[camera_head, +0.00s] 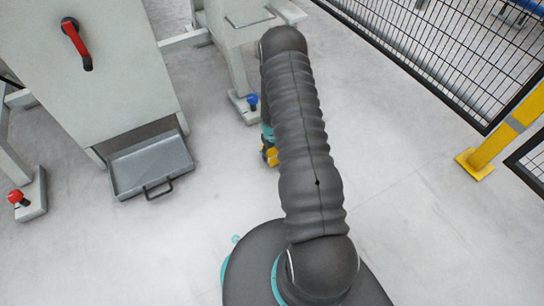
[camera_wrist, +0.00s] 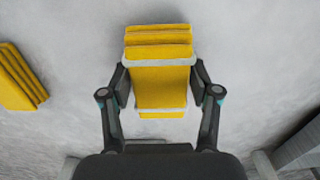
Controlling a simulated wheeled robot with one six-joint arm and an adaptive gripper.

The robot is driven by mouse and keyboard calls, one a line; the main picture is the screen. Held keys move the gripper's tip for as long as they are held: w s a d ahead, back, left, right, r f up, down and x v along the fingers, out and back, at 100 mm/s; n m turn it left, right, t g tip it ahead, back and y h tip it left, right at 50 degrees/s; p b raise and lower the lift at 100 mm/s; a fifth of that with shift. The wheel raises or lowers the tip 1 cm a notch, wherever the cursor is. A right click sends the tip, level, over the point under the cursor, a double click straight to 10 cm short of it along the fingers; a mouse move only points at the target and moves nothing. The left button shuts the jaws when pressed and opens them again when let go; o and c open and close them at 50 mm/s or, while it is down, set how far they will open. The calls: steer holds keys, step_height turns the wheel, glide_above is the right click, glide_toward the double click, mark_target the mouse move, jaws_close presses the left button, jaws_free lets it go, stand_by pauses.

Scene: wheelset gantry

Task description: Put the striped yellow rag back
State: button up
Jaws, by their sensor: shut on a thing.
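A folded yellow rag with pale grey bands (camera_wrist: 160,82) sits between the fingers of my gripper (camera_wrist: 160,92) in the wrist view. My gripper is shut on it, a finger at each side. A second folded yellow piece (camera_wrist: 18,78) lies to the left in the wrist view, apart from the gripper and cut by the picture's edge. In the head view my arm hides most of the gripper. A small yellow patch (camera_head: 269,153) shows at the arm's left edge; I cannot tell which yellow piece it is.
A grey metal tray (camera_head: 150,164) with a handle lies at the foot of a pale cabinet with a red lever (camera_head: 76,42). Feet with a blue knob (camera_head: 252,102) and a red knob (camera_head: 17,198) stand nearby. A mesh fence (camera_head: 440,55) with a yellow post (camera_head: 500,135) bounds the right. Floor between is clear.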

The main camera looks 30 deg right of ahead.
steer(key=shift+f, duration=1.05)
steer(key=shift+f, duration=0.2)
steer(key=o, duration=1)
steer(key=shift+r, duration=0.15)
